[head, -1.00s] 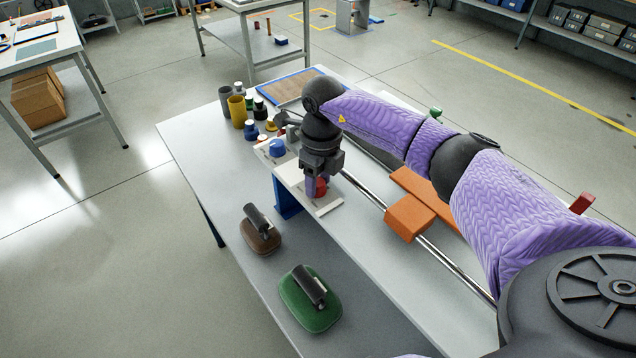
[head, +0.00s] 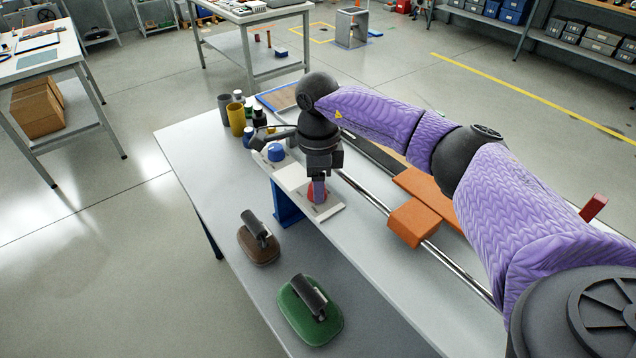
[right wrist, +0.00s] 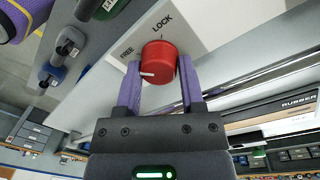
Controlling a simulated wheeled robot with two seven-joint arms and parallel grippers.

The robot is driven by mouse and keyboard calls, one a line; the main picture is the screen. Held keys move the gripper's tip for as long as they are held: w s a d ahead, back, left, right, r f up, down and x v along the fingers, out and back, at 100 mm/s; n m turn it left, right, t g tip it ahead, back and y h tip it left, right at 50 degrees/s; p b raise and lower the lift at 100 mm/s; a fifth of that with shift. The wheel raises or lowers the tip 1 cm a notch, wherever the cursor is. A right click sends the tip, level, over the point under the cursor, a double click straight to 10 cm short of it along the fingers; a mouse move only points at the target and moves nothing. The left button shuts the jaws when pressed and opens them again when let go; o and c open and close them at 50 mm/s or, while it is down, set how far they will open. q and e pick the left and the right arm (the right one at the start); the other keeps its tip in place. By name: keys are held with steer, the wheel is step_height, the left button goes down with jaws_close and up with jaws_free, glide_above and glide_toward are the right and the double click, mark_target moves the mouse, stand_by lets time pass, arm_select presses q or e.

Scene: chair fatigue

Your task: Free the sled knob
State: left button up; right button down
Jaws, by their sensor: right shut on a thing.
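The red knob (head: 312,193) sits on a white plate at the left end of the rail bench. It shows large in the right wrist view (right wrist: 160,60), beside the printed words FREE and LOCK. Its white pointer mark faces left, on the FREE side and away from LOCK. My right gripper (head: 318,190) reaches down over the knob, shut on it, with one purple finger on each side in the right wrist view (right wrist: 159,63). The orange sled (head: 412,222) sits on the steel rails to the right. My left gripper is not in view.
A blue knob (head: 276,152) stands behind the gripper on the plate. A yellow cup (head: 236,117) and several small containers stand at the back left. A brown-based pad (head: 258,250) and a green-based pad (head: 296,318) lie in front. The table's left part is clear.

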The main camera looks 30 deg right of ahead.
stand_by(0.4)
steer(key=shift+c, duration=1)
jaws_free()
step_height(320, 180, up, 10)
steer(key=shift+w+d, duration=0.2)
steer(key=shift+w, duration=0.15)
